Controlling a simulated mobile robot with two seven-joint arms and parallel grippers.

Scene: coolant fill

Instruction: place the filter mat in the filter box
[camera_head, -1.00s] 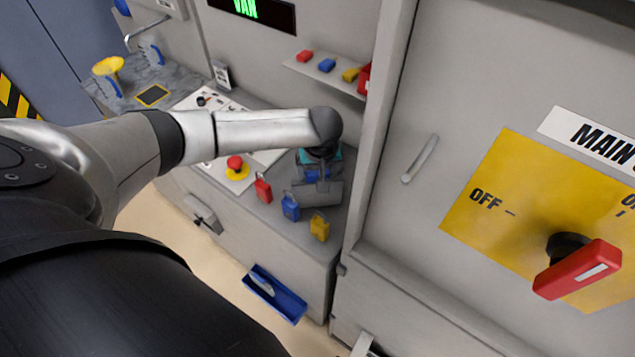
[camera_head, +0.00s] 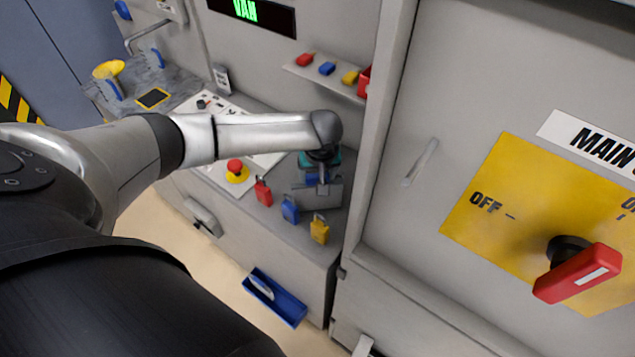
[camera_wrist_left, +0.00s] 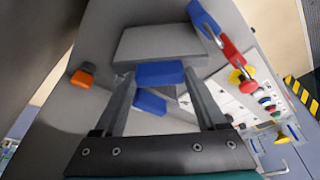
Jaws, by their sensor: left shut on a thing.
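My left gripper (camera_head: 318,178) reaches down over the counter by the tall cabinet. In the left wrist view, its two fingers (camera_wrist_left: 158,80) are shut on a blue grip piece (camera_wrist_left: 160,73). A flat grey block (camera_wrist_left: 160,42) lies right against this piece, and I take the two together to be the filter mat. The grey block also shows in the head view (camera_head: 320,193), below the gripper, and I cannot tell whether it touches the counter. A second blue piece (camera_wrist_left: 150,102) shows between the fingers. I cannot make out the filter box for sure. My right gripper is out of view.
Red (camera_head: 263,191), blue (camera_head: 290,209) and yellow (camera_head: 320,229) padlocks stand near the counter's front edge. A red emergency button (camera_head: 235,165) is left of them. The tall cabinet (camera_head: 400,230) closes off the right side. A blue tray (camera_head: 285,303) lies below.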

